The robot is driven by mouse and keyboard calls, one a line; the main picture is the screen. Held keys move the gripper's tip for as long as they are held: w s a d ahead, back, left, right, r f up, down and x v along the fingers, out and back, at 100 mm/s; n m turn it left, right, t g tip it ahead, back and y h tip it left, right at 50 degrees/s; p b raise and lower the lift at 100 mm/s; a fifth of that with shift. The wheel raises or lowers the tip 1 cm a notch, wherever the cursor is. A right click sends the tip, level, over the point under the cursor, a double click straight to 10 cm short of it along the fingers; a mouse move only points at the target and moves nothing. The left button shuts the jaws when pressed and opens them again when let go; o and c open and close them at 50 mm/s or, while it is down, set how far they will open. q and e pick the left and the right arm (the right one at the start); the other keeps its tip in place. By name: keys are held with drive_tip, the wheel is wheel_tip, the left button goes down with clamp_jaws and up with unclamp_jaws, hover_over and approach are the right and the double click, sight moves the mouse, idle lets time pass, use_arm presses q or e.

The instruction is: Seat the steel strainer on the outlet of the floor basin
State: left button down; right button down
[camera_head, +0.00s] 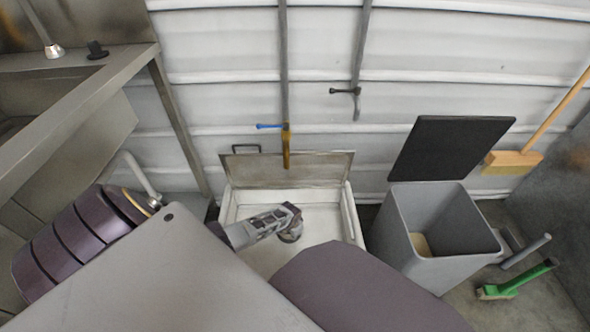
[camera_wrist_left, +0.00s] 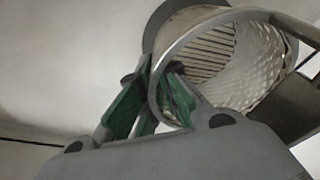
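The white floor basin (camera_head: 348,218) stands on the floor against the wall with its lid raised. My left gripper (camera_head: 286,222) reaches down into it. The steel strainer (camera_head: 291,234) is at the fingertips, low in the basin, and mostly hidden by the gripper in the head view. In the left wrist view the strainer (camera_wrist_left: 222,55) is a perforated cup with its open mouth tilted toward the camera. The green-padded fingers (camera_wrist_left: 152,78) straddle its rim, one outside and one inside. A dark ring (camera_wrist_left: 158,22), possibly the outlet, shows behind it; whether they touch is unclear. My right gripper is out of view.
The raised lid (camera_head: 290,170) stands behind the basin, below a pipe with a blue-handled valve (camera_head: 270,126). A grey bin (camera_head: 440,245) with a raised black lid is close on the right. A green brush (camera_head: 515,282) and a broom (camera_head: 513,162) are farther right. A steel counter (camera_head: 110,70) is at left.

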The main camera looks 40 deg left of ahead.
use_arm(q)
drive_tip(key=shift+f, duration=0.15)
drive_tip(key=shift+f, duration=0.3)
drive_tip(key=shift+f, duration=0.1)
idle(0.4)
drive_tip(key=c, duration=1.6)
unclamp_jaws()
drive_tip(key=shift+o, duration=0.2)
drive_tip(key=shift+r, duration=0.25)
wheel_tip(320, 180, up, 11)
drive_tip(key=s, duration=0.2)
drive_tip(key=shift+d+r, duration=0.15)
drive_tip(key=shift+d, duration=0.05)
